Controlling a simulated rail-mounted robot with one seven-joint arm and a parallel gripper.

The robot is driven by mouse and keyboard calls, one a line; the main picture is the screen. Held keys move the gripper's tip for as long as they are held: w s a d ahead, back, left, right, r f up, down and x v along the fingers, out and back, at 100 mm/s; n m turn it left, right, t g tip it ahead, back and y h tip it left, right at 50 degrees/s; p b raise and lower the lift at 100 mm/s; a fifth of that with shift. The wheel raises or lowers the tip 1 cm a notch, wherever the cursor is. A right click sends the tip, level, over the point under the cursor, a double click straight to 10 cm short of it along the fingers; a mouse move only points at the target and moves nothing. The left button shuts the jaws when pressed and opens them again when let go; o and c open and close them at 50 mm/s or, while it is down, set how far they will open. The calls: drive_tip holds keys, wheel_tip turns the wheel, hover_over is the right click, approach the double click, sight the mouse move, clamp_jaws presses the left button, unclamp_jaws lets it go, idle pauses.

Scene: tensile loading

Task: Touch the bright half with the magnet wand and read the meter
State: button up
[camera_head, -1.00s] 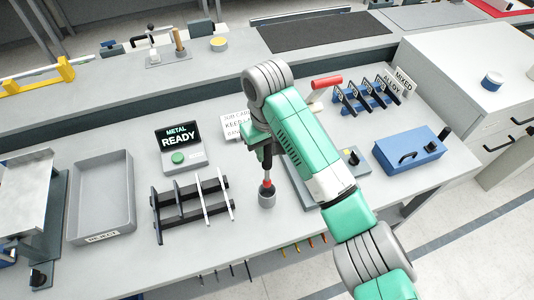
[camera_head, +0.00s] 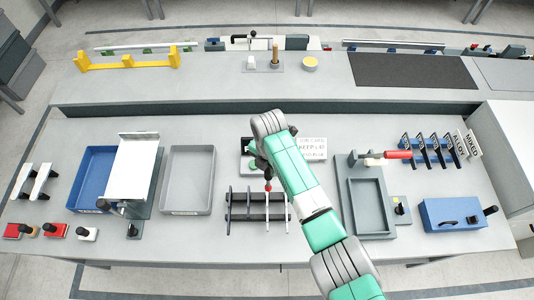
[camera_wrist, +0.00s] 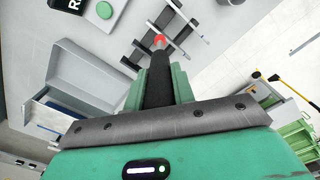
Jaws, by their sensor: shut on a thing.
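My gripper (camera_head: 258,162) is shut on the magnet wand (camera_wrist: 158,85), a black handle with a red end (camera_wrist: 160,40). In the head view the red end (camera_head: 267,186) hangs over the back of the black rack (camera_head: 243,216). I cannot tell whether the wand touches a piece.
A grey tray (camera_head: 188,210) and a blue tray (camera_head: 88,200) lie to the left. A dark grey tray (camera_head: 352,215) and a blue box (camera_head: 450,213) lie to the right. A blue rack of black pieces (camera_head: 430,150) stands behind the box.

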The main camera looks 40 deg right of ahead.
sight(268, 178)
drive_tip(key=shift+f, duration=0.1)
wheel_tip(268, 178, down, 6)
drive_tip(key=b, duration=0.5)
drive_tip(key=shift+b, duration=0.3)
drive_tip(key=shift+f+b, duration=0.35)
drive_tip(key=shift+f, duration=0.2)
idle(1.6)
wheel_tip(268, 178, up, 7)
drive_tip(key=p, duration=0.6)
drive_tip(key=shift+r, duration=0.2)
drive_tip(key=shift+f, duration=0.1)
drive_tip(key=shift+a, duration=0.1)
idle(0.3)
